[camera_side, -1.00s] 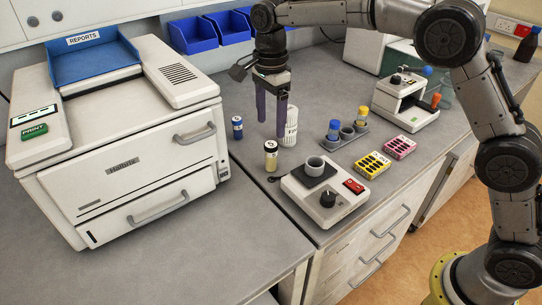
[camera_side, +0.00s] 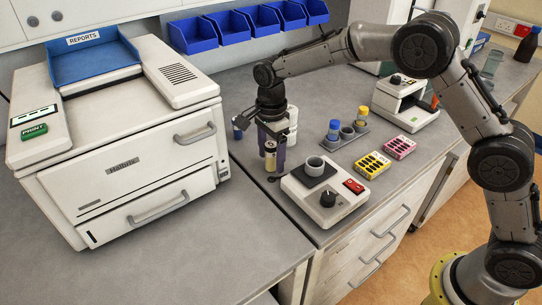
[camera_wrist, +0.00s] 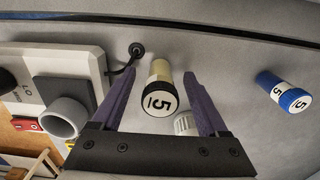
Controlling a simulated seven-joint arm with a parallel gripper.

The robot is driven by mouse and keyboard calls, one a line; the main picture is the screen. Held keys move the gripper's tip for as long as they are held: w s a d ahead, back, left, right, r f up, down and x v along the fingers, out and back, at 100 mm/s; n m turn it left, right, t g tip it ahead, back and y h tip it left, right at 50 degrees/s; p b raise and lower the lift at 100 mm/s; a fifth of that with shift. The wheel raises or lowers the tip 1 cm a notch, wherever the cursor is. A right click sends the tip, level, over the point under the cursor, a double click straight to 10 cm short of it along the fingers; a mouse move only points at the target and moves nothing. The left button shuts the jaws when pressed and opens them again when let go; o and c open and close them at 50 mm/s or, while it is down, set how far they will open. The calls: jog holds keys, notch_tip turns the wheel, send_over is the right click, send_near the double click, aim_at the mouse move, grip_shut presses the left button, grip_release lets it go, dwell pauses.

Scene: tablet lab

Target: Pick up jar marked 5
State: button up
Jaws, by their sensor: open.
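My gripper is open, with a gap on both sides of the jar in that view. In the side view the jar (camera_side: 271,163) is partly hidden by my gripper (camera_side: 273,148), which is low beside it; contact cannot be told. A second jar, with a blue lid also marked 5 (camera_wrist: 293,100), stands outside the fingers on the right. It also shows in the side view (camera_side: 237,130), behind my gripper.
A white canister (camera_side: 293,117) stands close behind my gripper. A white device with a grey cup (camera_side: 328,200) is close at the right, its black cable near the jar. The large printer (camera_side: 120,140) is at the left. Blue bins (camera_side: 230,24) line the wall.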

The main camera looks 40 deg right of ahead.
grip_shut()
dwell(0.3)
jog(key=shift+r, duration=0.1)
